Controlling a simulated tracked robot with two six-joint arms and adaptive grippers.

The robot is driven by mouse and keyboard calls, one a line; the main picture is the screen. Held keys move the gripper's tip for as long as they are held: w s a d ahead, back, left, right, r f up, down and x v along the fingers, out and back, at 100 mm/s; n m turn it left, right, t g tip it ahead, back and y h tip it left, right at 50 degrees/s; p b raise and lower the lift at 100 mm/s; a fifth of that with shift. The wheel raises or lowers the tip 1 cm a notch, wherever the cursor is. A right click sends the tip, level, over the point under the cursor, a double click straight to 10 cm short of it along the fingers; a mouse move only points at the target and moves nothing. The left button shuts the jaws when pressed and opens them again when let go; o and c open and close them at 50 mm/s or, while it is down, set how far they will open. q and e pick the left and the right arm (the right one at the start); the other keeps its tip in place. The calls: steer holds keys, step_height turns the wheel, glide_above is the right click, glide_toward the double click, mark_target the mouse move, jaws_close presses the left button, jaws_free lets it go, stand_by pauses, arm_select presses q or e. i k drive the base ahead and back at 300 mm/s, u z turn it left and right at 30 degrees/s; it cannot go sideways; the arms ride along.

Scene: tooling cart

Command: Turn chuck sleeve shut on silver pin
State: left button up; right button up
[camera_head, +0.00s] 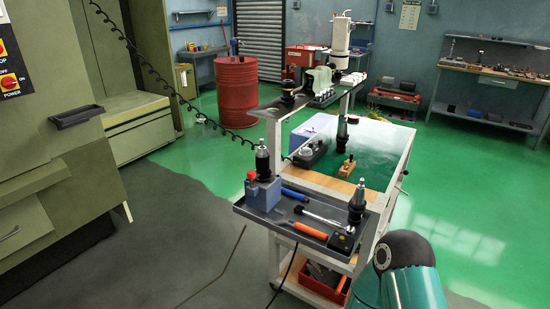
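No gripper of mine shows in the head view. A teal and black rounded link, which looks like part of my own arm, is at the lower right. On the cart's front tray (292,229), a dark chuck-like tool holder (262,160) stands upright in a blue-grey block (263,192) at the left. A second dark holder (357,205) stands upright at the tray's right. A silver rod-like tool (322,217) lies between them. I cannot tell which part is the chuck sleeve or the silver pin; they are too small to make out.
Orange-handled (302,231) and blue-handled tools lie on the tray. Behind, the tooling cart (335,186) carries a black device (310,152) and a small wooden piece (346,167). A red drum (238,92) stands beyond. The green floor right of the cart is clear.

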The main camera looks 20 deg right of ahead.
mark_target(262, 160)
steer(key=z, duration=0.1)
steer(key=i, duration=1)
steer(key=u, duration=0.1)
